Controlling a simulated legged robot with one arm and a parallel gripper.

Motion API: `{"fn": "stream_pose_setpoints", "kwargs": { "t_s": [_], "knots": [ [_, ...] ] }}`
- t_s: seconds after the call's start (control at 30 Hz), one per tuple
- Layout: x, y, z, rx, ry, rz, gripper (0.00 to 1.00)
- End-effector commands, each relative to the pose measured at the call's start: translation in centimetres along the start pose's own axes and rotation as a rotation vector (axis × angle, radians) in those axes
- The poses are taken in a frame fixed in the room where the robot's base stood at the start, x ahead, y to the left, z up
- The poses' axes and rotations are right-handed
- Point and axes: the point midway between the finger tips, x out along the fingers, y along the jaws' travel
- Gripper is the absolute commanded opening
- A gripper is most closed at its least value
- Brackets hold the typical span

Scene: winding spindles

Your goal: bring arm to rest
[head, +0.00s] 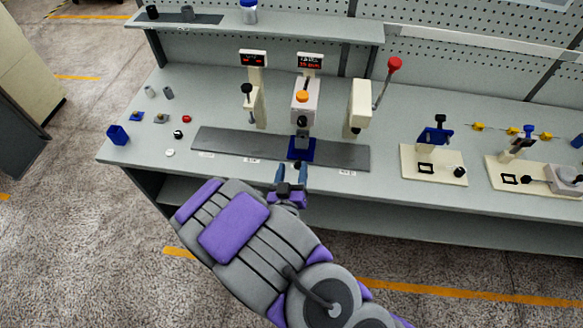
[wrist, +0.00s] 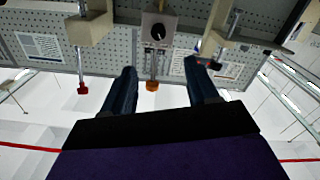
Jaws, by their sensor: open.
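My gripper (head: 291,172) is open and empty at the front edge of the workbench, just in front of a blue block (head: 301,154) under the middle station. My arm reaches up from the lower right. In the wrist view, the two dark fingers of my gripper (wrist: 161,72) are spread apart with nothing between them. That view seems upside down. The middle station's grey head (head: 304,115) has an orange button (head: 302,96) on top. The button (wrist: 152,86) shows beyond the finger gap in the wrist view.
The workbench (head: 390,190) carries a left spindle post (head: 257,100) and a right cream post (head: 360,101) with a red-knobbed lever (head: 394,64). A blue cup (head: 117,135) and several small parts stand left. Cream fixtures (head: 433,165) stand right. The floor in front is clear.

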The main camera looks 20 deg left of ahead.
Motion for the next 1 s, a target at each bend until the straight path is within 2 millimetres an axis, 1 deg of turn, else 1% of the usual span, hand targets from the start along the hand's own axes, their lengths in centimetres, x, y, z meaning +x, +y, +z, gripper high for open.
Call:
{"fn": "stream_pose_setpoints", "kwargs": {
  "t_s": [0.53,0.63,0.77,0.9,1.0],
  "knots": [
    [0.0,0.0,0.0,0.0,0.0,0.0,0.59],
    [0.2,0.3,0.2,0.012,-0.017,0.007,0.59],
    [1.3,1.5,1.3,0.07,-0.118,0.035,0.59],
    [2.4,3.3,3.1,0.179,-0.31,0.063,0.59],
    [2.7,4.4,4.1,0.259,-0.449,0.066,0.59]
  ]
}}
